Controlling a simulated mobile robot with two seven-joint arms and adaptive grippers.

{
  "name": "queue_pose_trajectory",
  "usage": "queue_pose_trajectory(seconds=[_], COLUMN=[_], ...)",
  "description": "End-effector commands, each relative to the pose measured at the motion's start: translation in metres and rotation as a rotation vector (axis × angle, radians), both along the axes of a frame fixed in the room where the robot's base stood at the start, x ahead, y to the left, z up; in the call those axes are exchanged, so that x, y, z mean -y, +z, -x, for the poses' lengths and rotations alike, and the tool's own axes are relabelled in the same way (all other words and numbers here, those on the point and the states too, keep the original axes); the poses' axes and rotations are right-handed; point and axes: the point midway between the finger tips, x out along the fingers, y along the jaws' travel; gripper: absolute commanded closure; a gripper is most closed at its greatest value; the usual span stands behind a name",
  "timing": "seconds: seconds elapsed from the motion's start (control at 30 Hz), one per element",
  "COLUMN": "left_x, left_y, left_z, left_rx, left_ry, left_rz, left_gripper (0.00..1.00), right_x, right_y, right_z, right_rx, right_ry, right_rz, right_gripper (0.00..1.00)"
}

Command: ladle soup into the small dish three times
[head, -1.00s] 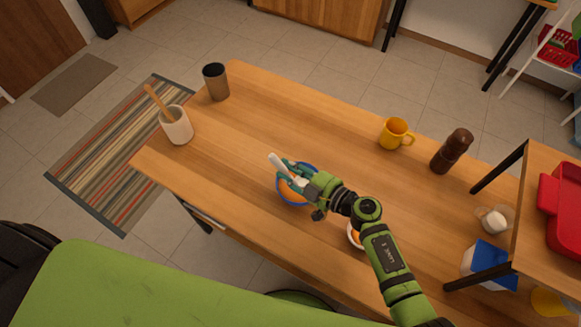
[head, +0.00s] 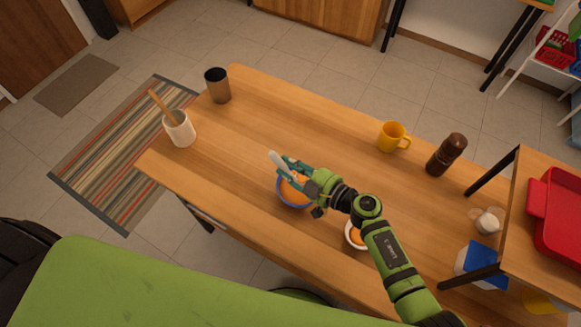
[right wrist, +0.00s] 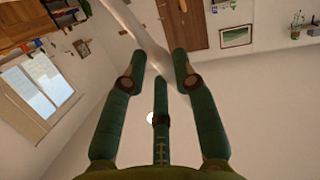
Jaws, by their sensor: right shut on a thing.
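My right gripper (head: 288,168) is shut on the ladle, whose pale handle (head: 277,159) sticks out at the upper left of the fingers. The handle also shows between the fingertips in the right wrist view (right wrist: 148,45). The ladle's bowl end is hidden. The gripper is over the far edge of the blue-rimmed soup bowl (head: 283,200), which holds orange soup (head: 292,192). The small white dish (head: 348,240) stands to the right, partly behind my forearm, with some orange soup (head: 355,237) in it. My left gripper is out of view.
A yellow mug (head: 392,137) and a brown mill (head: 446,155) stand at the back right. A white pot with a wooden utensil (head: 180,130) and a dark cup (head: 217,86) stand at the left end. A raised shelf with a red tray (head: 557,225) borders the right. The table's middle left is clear.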

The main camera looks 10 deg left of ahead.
Motion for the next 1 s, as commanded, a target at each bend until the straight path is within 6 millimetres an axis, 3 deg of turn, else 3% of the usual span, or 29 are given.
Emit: queue_pose_trajectory(seconds=[0.23, 1.0], left_x=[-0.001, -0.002], left_y=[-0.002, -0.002], left_z=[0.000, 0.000], left_rx=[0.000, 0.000], left_ry=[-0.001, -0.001], left_rz=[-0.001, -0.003], left_gripper=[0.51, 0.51], right_x=[0.000, 0.055], right_y=[0.020, 0.019], right_z=[0.000, 0.029], right_rx=[0.004, 0.001], right_ry=[0.001, 0.000], right_rz=[0.000, 0.000], right_gripper=[1.00, 1.00])
